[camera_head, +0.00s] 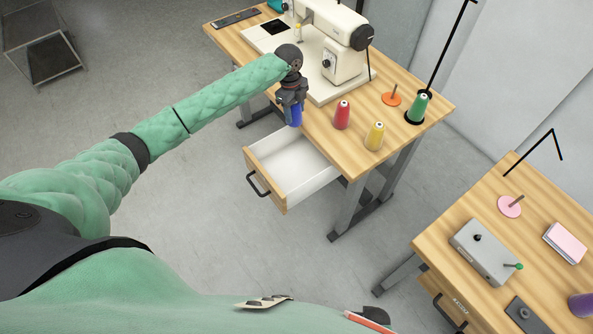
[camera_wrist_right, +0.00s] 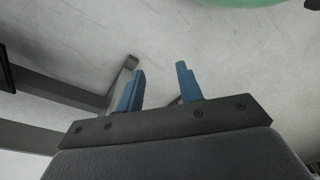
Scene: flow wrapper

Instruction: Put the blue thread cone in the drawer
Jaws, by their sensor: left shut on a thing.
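My left gripper (camera_head: 294,101) is shut on the blue thread cone (camera_head: 296,117) and holds it at the table's front edge, over the back part of the drawer in the head view. The cone's upper part is hidden by the gripper. The drawer (camera_head: 273,201) is pulled out from the sewing table, and its white inside looks empty. My right gripper shows in the right wrist view (camera_wrist_right: 160,88), with its two blue fingers apart and nothing between them. Only floor and table legs lie behind it.
A red cone (camera_head: 342,115) and a yellow cone (camera_head: 374,136) stand on the sewing table (camera_head: 412,133) near the drawer. A green cone (camera_head: 418,107) stands on a black holder. A sewing machine (camera_head: 344,62) stands behind. A second table (camera_head: 476,205) is at the right.

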